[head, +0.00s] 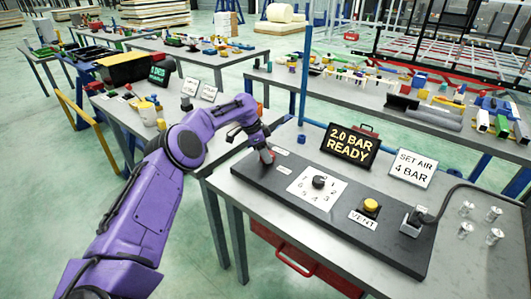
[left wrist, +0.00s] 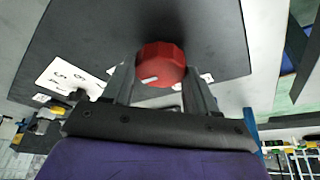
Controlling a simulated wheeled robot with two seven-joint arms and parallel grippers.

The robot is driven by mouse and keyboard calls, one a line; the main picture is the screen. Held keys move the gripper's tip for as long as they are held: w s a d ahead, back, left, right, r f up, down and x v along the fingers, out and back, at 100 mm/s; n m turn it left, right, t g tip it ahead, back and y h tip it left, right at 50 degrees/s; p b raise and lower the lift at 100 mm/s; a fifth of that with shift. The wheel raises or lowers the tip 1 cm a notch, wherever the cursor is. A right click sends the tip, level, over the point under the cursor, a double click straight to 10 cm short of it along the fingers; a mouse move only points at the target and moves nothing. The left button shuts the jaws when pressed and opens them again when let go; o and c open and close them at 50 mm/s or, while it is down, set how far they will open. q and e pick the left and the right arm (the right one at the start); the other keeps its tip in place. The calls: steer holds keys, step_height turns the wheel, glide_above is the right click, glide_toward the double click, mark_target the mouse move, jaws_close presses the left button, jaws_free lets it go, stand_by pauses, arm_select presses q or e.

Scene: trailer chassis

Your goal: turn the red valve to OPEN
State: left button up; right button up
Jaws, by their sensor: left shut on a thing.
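The red valve (left wrist: 160,64) is a ribbed round knob with a white pointer mark, seen between the two fingers in the left wrist view. In the head view the valve (head: 268,156) is a small red patch at the left end of the dark panel (head: 350,226), mostly hidden by my gripper. My left gripper (head: 264,150) reaches down from the left and is shut on the valve; its fingers also show in the left wrist view (left wrist: 160,85). The small labels (head: 283,153) beside the valve are too small to read. My right gripper is not in view.
The panel also bears a black dial (head: 319,182) on a white numbered plate, a yellow VENT button (head: 371,205) and a cabled block (head: 412,222). Behind stand a display reading "2.0 BAR READY" (head: 349,146) and a "SET AIR 4 BAR" sign (head: 411,168). A blue post (head: 304,80) rises behind.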

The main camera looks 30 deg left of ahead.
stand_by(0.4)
arm_select(q)
steer(key=o, duration=1)
steer(key=shift+o, duration=0.2)
steer(key=b+v, duration=0.1)
steer(key=v, duration=0.9)
steer(key=shift+r+b, duration=0.2)
steer(key=shift+b, duration=0.1)
steer(key=shift+d, duration=0.1)
